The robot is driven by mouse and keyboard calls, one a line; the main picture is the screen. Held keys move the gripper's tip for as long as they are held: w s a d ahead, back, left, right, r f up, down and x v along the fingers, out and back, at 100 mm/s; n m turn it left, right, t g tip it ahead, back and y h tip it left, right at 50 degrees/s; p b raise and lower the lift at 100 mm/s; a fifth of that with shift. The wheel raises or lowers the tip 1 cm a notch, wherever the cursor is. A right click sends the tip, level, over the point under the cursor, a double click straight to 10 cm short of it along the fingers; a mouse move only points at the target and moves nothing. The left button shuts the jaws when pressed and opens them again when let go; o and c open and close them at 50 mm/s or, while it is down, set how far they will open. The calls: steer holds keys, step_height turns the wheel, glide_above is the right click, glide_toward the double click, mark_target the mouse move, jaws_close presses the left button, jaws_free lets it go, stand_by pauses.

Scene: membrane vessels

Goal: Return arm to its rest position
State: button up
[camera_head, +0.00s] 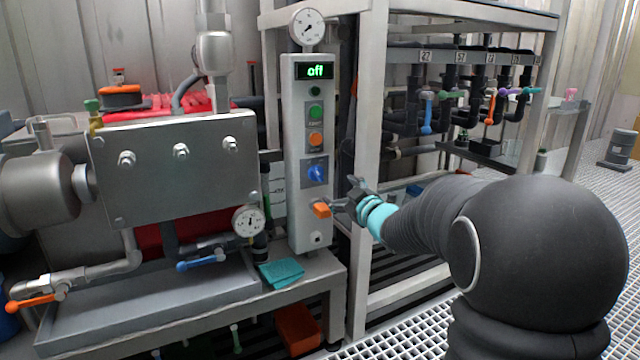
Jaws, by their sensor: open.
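My arm reaches in from the right of the head view, with dark sleeved links and a teal band near the wrist. My gripper (343,196) is small and dark in this view, and it is open. Its fingers are at the right edge of the grey control panel (293,205), close to the orange handle (321,209) low on that panel. I cannot tell whether they touch it. The panel also carries a lit green display (315,71), a green button (315,111), an orange button (316,139) and a blue knob (316,173). I see nothing held.
A metal frame post (366,120) stands just behind my gripper. Pipes with coloured valve handles (427,115) hang in the rack behind my arm. A pump unit (175,165) and a teal cloth (282,272) are at left. The grating floor (400,325) has free room.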

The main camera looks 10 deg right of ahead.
steer(key=s+d+f+m+g+h, duration=0.45)
steer(key=d+f+h, duration=0.2)
steer(key=f, duration=0.35)
steer(key=s+d+f+m+g+h+p, duration=0.1)
steer(key=s+m+g, duration=0.1)
steer(key=s, duration=0.3)
steer(key=s+d+f+m+g+p, duration=0.1)
steer(key=s+g, duration=0.1)
steer(key=s, duration=0.3)
steer(key=s+a+r+m+g+y+p, duration=0.1)
steer(key=s+a+r+g+p, duration=0.15)
steer(key=s, duration=0.75)
steer(key=s+a+r+m+g+p, duration=0.2)
steer(key=s+a+r, duration=0.15)
steer(key=s, duration=0.65)
steer(key=s+a+r+t+y+p, duration=0.1)
steer(key=s+a+r+p, duration=0.3)
steer(key=s+r, duration=0.3)
steer(key=shift+a+r+n+t, duration=0.15)
steer(key=shift+a+n+t, duration=0.1)
steer(key=shift+n+t, duration=0.2)
